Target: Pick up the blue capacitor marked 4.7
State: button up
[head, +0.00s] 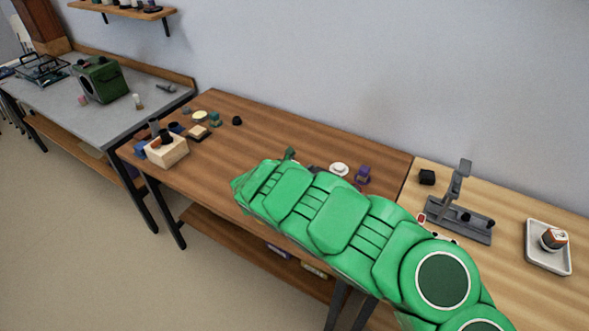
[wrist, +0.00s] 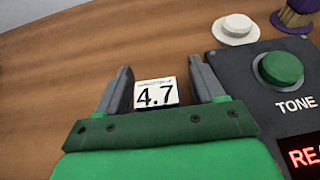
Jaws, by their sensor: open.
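A small block marked 4.7 (wrist: 156,94) lies on the brown wooden table, seen in the wrist view. Its visible face is white with black print; no blue shows on it. My gripper (wrist: 160,66) is open, with its two grey fingers on either side of the block. I see bare wood between the left finger and the block; the right finger is close to it, and I cannot tell whether they touch. The lower part of the block is hidden behind my gripper's green body. In the head view my green arm covers this spot.
A dark box marked TONE (wrist: 234,72) with a green button (wrist: 282,69) stands close to my right finger. A white round piece (wrist: 236,27) and a purple object (head: 362,175) are behind it. A wooden box (head: 167,152) is at the table's left. Wood left of my gripper is clear.

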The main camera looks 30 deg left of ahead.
jog(key=shift+w, duration=0.1)
jog(key=c, duration=1.1)
jog(key=shift+o, duration=0.2)
